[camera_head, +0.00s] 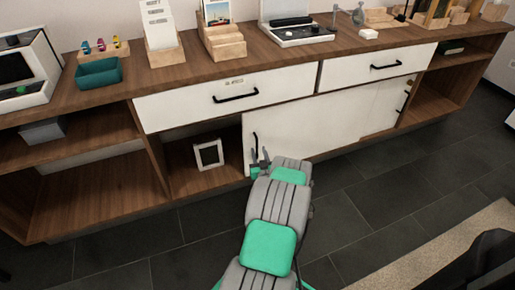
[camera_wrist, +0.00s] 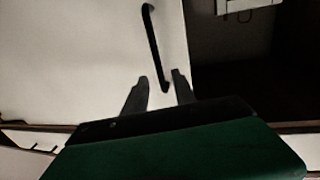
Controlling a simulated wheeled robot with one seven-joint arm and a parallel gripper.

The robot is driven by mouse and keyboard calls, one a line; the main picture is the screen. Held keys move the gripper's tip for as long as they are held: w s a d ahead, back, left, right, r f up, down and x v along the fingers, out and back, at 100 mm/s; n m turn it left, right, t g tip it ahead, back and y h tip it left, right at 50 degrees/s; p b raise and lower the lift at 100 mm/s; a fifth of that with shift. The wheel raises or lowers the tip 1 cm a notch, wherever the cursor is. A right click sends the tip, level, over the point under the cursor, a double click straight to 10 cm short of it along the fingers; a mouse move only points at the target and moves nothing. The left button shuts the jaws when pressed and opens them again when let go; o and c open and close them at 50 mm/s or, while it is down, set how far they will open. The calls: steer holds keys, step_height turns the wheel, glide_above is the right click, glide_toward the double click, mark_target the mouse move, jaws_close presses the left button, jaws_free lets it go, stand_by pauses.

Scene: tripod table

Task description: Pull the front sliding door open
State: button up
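The front sliding door (camera_head: 310,130) is a white panel below the drawers. The compartment to its left is open. Its black bar handle (camera_head: 255,146) is near its left edge. In the wrist view the door (camera_wrist: 75,55) fills the left side, and the handle (camera_wrist: 151,40) runs down toward my fingers. My gripper (camera_head: 260,160) is at the lower part of the handle. In the wrist view my gripper (camera_wrist: 160,80) has its fingers apart, with the handle's end appearing between them and gaps on both sides. Contact cannot be told.
Another white door (camera_head: 385,105) with a black handle is at the right. A white frame (camera_head: 208,154) stands in the open compartment. Two drawers with black handles (camera_head: 235,97) are above. The dark tiled floor (camera_head: 345,215) in front is mostly clear.

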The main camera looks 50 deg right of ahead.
mark_target(257, 145)
steer(key=x, duration=0.3)
steer(key=shift+w+d, duration=0.15)
steer(key=shift+w, duration=0.1)
jaws_close()
steer(key=shift+b, duration=0.3)
stand_by(0.9)
